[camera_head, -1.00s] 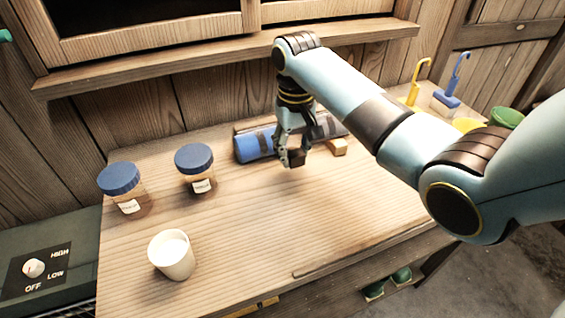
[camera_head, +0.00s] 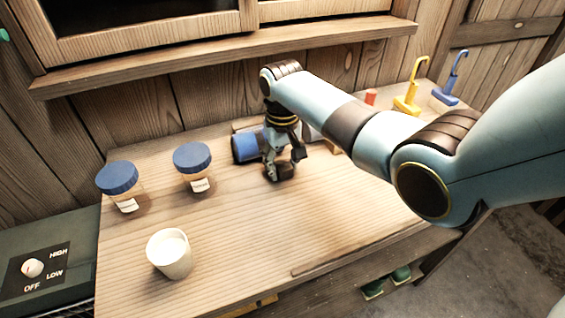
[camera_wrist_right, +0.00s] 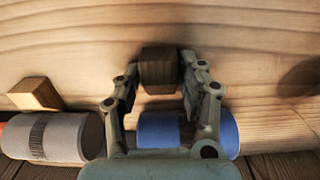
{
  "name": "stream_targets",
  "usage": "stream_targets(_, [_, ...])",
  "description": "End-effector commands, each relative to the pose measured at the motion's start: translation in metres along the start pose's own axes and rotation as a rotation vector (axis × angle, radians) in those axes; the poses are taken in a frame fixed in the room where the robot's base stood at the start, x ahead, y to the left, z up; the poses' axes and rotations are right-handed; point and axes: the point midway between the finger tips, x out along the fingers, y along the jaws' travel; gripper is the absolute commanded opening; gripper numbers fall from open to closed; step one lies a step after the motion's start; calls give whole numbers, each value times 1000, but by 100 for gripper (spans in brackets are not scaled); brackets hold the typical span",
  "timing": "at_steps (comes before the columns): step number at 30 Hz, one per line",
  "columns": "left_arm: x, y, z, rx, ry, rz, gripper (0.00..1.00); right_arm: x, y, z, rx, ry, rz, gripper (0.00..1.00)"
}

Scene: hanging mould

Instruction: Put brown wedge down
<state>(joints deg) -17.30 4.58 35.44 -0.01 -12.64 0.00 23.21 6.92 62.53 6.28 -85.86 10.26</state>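The brown wedge (camera_head: 286,172) is a small dark brown block between the fingertips of my right gripper (camera_head: 280,170). In the right wrist view the wedge (camera_wrist_right: 158,68) sits between the two fingertips of the gripper (camera_wrist_right: 160,75), which close on its sides. The gripper points down over the wooden worktop (camera_head: 240,225), in front of the blue roll. The wedge is at or just above the wood; I cannot tell whether it touches. My left gripper is not in view.
A blue roll (camera_head: 245,147) and a grey roll (camera_wrist_right: 55,136) lie behind the gripper, with a light wooden block (camera_wrist_right: 36,94) beside them. Two blue-lidded jars (camera_head: 119,180) (camera_head: 193,162) and a white cup (camera_head: 170,253) stand left. The front middle of the worktop is clear.

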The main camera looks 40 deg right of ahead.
Motion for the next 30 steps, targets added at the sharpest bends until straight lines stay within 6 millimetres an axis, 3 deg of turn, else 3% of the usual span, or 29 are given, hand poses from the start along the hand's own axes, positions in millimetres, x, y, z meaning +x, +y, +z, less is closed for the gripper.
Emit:
stream_targets(3, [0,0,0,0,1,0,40,0,0,0,0,0,0,57])
stream_targets(14, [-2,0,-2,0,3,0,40,-8,0,0,0,0,0,57])
stream_targets(30, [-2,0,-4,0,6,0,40,-112,0,-1,0,1,-1,57])
